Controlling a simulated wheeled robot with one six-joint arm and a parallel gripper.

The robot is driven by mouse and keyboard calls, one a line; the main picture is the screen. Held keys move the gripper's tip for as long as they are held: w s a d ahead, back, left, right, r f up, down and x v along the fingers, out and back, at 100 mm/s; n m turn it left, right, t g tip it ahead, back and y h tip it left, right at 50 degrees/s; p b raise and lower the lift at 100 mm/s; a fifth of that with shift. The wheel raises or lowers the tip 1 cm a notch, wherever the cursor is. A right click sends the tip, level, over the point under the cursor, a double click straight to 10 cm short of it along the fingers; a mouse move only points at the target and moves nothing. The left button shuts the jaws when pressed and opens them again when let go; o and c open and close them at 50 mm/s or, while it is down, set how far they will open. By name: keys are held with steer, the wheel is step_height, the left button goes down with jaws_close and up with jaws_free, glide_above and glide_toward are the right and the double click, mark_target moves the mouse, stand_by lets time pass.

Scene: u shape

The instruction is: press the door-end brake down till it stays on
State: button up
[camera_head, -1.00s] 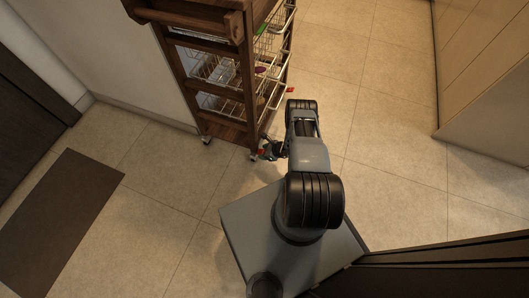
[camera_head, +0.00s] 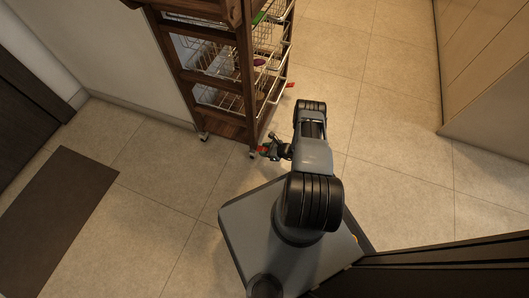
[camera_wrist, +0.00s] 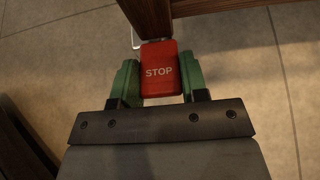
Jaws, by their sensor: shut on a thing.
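A red brake pedal (camera_wrist: 160,72) marked STOP sits at the foot of a wooden cart post, between the green fingertips of my gripper (camera_wrist: 159,82). The jaws are shut on the pedal's sides. In the head view the red pedal (camera_head: 262,150) shows small beside the cart's near lower corner, with my gripper (camera_head: 268,151) at it. The wooden cart (camera_head: 246,75) stands upright on small casters. A second red pedal (camera_head: 290,85) sticks out at the cart's farther end. Whether the gripped pedal is latched down cannot be told.
The cart holds wire baskets (camera_head: 268,50). A white wall (camera_head: 110,60) runs along its left. A dark mat (camera_head: 55,205) lies by a dark door (camera_head: 25,95) at the left. Tiled floor (camera_head: 385,130) is clear to the right, up to pale cabinets (camera_head: 480,60).

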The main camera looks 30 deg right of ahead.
steer(key=f+t+y+b, duration=0.1)
steer(key=b, duration=0.2)
steer(key=shift+d+f+t, duration=0.1)
steer(key=shift+f+t, duration=0.2)
steer(key=shift+t, duration=0.1)
steer(key=shift+f+t+y, duration=0.2)
steer(key=shift+t+y, duration=0.8)
steer(key=shift+y, duration=0.1)
steer(key=o, duration=0.9)
